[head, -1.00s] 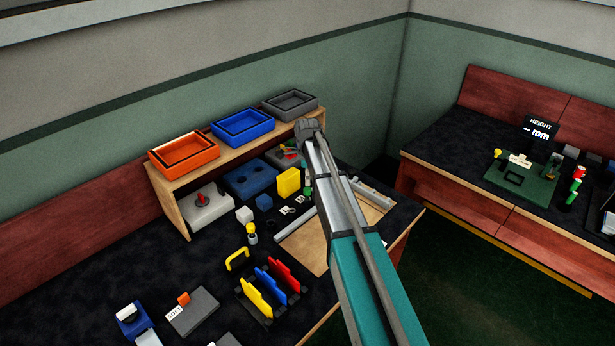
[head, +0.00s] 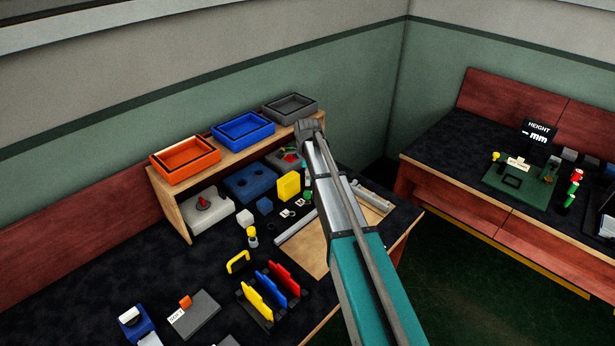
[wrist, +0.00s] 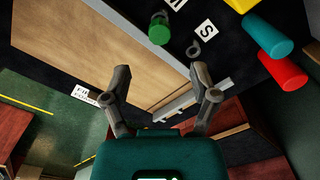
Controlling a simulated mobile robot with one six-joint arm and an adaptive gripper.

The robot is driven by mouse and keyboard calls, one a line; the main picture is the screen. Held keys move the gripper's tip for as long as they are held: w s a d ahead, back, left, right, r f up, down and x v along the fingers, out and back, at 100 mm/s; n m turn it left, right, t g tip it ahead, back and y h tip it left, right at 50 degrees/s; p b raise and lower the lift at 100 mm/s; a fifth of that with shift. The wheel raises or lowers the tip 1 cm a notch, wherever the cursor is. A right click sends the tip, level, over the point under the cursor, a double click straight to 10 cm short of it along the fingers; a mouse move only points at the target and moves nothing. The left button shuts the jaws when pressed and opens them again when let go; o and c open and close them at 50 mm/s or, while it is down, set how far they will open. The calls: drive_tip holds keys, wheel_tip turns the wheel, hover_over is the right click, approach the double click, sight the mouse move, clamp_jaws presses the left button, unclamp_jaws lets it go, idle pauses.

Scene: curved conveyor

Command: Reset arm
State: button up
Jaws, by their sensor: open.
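My gripper (wrist: 161,80) is open and empty in the wrist view, its two fingers spread apart. It hangs over the bench, with the wooden board (wrist: 95,50) and a metal rail (wrist: 178,100) beyond the fingertips.
Orange (head: 184,172), blue (head: 243,145) and grey (head: 291,121) trays stand on a wooden shelf. Yellow, blue and red plates stand in a rack (head: 252,306) on the bench. A second bench (head: 445,149) at right carries a height display (head: 539,131). Dark floor lies between them.

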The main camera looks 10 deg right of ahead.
idle(0.3)
drive_tip(key=s+d+r+n+p, duration=0.1)
drive_tip(key=s+n, duration=1.8)
drive_tip(key=s, duration=1)
drive_tip(key=shift+d+r+n+p, duration=0.3)
drive_tip(key=shift+r+n+p, duration=0.05)
drive_tip(key=shift+n, duration=0.05)
